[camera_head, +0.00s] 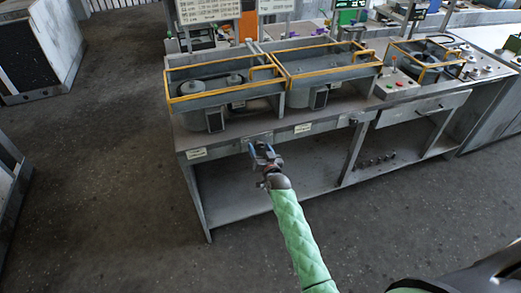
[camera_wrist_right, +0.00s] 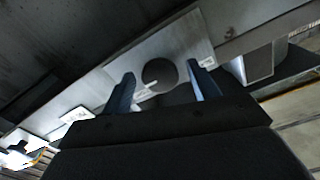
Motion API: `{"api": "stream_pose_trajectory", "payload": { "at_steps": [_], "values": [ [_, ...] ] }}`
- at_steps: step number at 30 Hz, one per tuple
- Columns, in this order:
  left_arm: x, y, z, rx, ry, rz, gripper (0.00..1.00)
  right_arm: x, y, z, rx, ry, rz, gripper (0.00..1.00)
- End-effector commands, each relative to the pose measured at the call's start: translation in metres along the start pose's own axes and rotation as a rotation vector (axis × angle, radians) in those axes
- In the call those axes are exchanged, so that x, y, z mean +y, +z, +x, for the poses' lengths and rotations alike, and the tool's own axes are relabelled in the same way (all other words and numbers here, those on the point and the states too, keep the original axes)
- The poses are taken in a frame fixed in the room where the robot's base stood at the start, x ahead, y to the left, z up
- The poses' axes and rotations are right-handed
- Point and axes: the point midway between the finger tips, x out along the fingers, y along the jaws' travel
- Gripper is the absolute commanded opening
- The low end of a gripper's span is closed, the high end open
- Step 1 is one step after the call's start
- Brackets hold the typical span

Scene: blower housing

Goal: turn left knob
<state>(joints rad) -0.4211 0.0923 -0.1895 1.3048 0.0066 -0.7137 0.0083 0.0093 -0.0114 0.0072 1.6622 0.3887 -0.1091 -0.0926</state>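A dark round knob (camera_wrist_right: 159,73) with a pale mark on it sits on a light metal plate (camera_wrist_right: 178,45) in the right wrist view. My right gripper (camera_wrist_right: 163,85) is open, with one blue finger on each side of the knob. I cannot tell whether the fingers touch it. In the head view my right gripper (camera_head: 263,150) is at the front edge of the workbench (camera_head: 225,140), at the left of its two plates. It hides most of the knob there. My left gripper is not in view.
Two yellow-railed housings (camera_head: 225,88) stand on the bench, with a smaller railed unit (camera_head: 428,60) to the right. A second front plate (camera_head: 354,119) and a drawer (camera_head: 425,108) lie right along the front. The lower shelf (camera_head: 290,180) is mostly bare. Floor at left is open.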

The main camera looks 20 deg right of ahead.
Motion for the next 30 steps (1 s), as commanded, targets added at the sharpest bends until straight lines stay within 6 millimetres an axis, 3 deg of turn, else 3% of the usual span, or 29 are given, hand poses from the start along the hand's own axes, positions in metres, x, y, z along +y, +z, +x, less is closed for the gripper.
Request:
{"api": "stream_pose_trajectory", "payload": {
  "at_steps": [8, 10, 21, 30],
  "values": [
    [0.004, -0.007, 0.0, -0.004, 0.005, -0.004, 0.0, 0.001, 0.003, -0.011, 0.0, 0.0, 0.0, 0.6],
    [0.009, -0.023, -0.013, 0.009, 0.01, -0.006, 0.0, 0.001, 0.004, -0.02, -0.001, 0.0, 0.0, 0.6],
    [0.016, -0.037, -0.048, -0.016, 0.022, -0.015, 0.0, 0.001, 0.003, -0.069, -0.001, 0.0, 0.0, 0.6],
    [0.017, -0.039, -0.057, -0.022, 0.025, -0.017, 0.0, 0.0, 0.0, -0.078, -0.001, 0.0, 0.0, 0.6]
  ]
}}
